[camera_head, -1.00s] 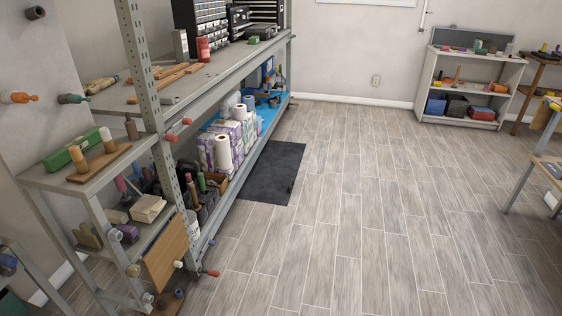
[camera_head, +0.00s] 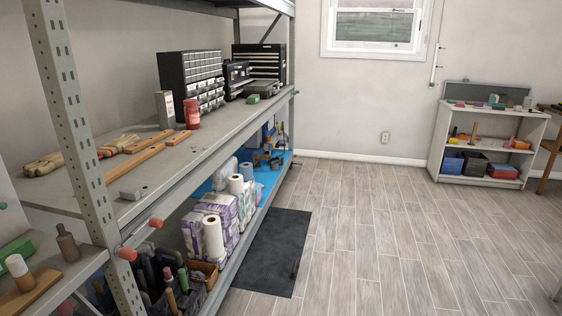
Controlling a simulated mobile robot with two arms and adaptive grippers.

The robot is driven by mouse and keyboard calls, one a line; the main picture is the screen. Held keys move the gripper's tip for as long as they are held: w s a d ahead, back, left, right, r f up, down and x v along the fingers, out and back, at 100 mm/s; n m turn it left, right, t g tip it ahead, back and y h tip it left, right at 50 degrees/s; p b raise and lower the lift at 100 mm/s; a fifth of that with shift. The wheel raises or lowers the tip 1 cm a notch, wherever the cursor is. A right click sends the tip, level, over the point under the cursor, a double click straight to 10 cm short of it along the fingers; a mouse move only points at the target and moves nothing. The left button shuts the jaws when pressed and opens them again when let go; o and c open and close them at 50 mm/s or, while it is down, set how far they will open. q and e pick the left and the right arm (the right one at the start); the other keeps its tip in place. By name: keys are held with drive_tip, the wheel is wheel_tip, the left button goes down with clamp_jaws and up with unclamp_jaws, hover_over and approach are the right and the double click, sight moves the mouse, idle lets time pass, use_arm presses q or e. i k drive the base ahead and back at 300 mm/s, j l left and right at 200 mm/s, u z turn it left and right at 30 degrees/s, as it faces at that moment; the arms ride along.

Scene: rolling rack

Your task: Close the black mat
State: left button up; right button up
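The black mat (camera_head: 271,252) lies flat on the plank floor, along the right side of the metal rack. It is a dark rectangle, and its left edge runs close to the rack's lower shelf. Neither of my grippers is in view.
The metal rack (camera_head: 85,140) fills the left, with paper rolls (camera_head: 213,237) and packs on its lower shelf. Red-tipped handles (camera_head: 155,222) stick out from its post. A white shelf (camera_head: 440,140) stands at the far right. The floor (camera_head: 390,240) right of the mat is clear.

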sight(269, 266)
drive_tip(key=i, duration=1.9)
